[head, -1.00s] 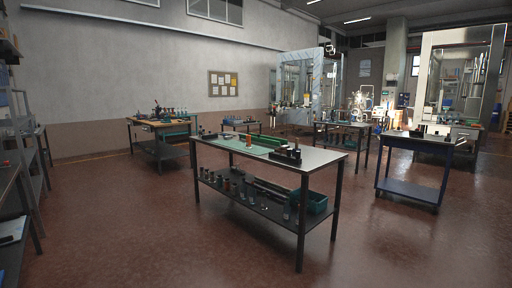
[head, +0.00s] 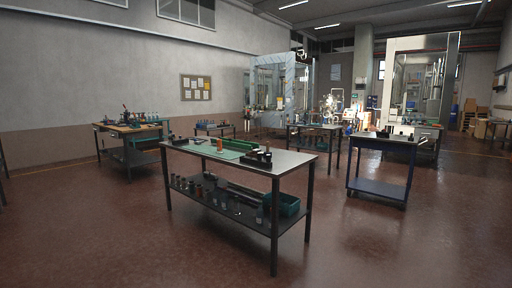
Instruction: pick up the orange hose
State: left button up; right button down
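I cannot make out an orange hose for certain. A small upright orange item (head: 219,145) stands on the green mat (head: 228,154) on top of the middle table (head: 290,163). It is too small to tell what it is. Neither of my grippers is in view.
The middle table's lower shelf (head: 250,222) holds several small dark items and a teal bin (head: 283,204). A blue cart (head: 380,188) stands to the right, a workbench (head: 128,135) at the back left. Glass-walled machines (head: 283,90) stand behind. The red-brown floor in front is open.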

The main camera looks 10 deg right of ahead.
aim_at(219, 142)
jog(key=i+u, duration=0.1)
jog(key=i, duration=0.45)
jog(key=i+j+u, duration=0.1)
jog(key=i+u, duration=0.15)
jog(key=i, duration=0.9)
jog(key=i+l+u, duration=0.3)
jog(key=i, duration=0.85)
jog(key=i+j+z, duration=0.15)
jog(key=i, duration=0.3)
jog(key=i+j+z, duration=0.15)
jog(key=i, duration=0.3)
jog(key=i+j+z, duration=0.1)
jog(key=i, duration=0.35)
jog(key=j, duration=0.1)
